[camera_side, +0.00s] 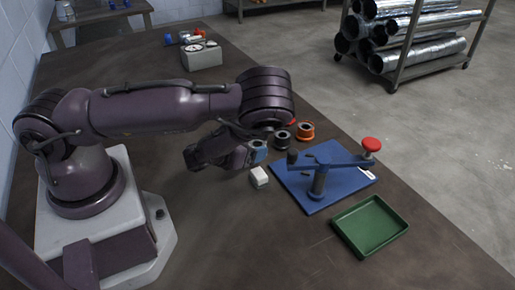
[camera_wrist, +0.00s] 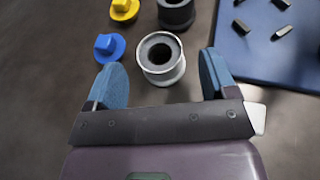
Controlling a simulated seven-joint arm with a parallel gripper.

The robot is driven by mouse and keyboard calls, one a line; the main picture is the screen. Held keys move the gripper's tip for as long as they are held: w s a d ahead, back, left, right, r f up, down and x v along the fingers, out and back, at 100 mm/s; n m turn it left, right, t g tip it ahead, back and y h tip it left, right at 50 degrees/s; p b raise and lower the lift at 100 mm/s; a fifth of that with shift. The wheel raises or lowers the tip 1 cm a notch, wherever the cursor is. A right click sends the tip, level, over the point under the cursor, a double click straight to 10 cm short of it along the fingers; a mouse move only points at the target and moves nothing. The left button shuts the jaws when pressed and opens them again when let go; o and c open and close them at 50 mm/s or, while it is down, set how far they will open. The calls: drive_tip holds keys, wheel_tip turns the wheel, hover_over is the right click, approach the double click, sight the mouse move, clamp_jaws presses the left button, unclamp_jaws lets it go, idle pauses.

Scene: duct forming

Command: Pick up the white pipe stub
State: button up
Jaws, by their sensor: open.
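The white pipe stub (camera_wrist: 163,72) stands upright in the wrist view, a short hollow ring with a pale flanged rim and a dark bore. My gripper (camera_wrist: 162,62) is open, with one blue finger pad on each side of the stub and gaps between. In the side view, my gripper (camera_side: 257,153) is low over the table, left of the blue fixture plate.
A black stub (camera_side: 281,138) stands just beyond the white one, with an orange stub (camera_side: 306,132) farther right. The blue plate (camera_side: 290,190) carries a red-knobbed lever. A green tray (camera_side: 370,226) sits at front right.

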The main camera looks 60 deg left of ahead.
sight(257, 144)
drive_tip(key=shift+x, duration=2)
drive_tip(key=c, duration=1)
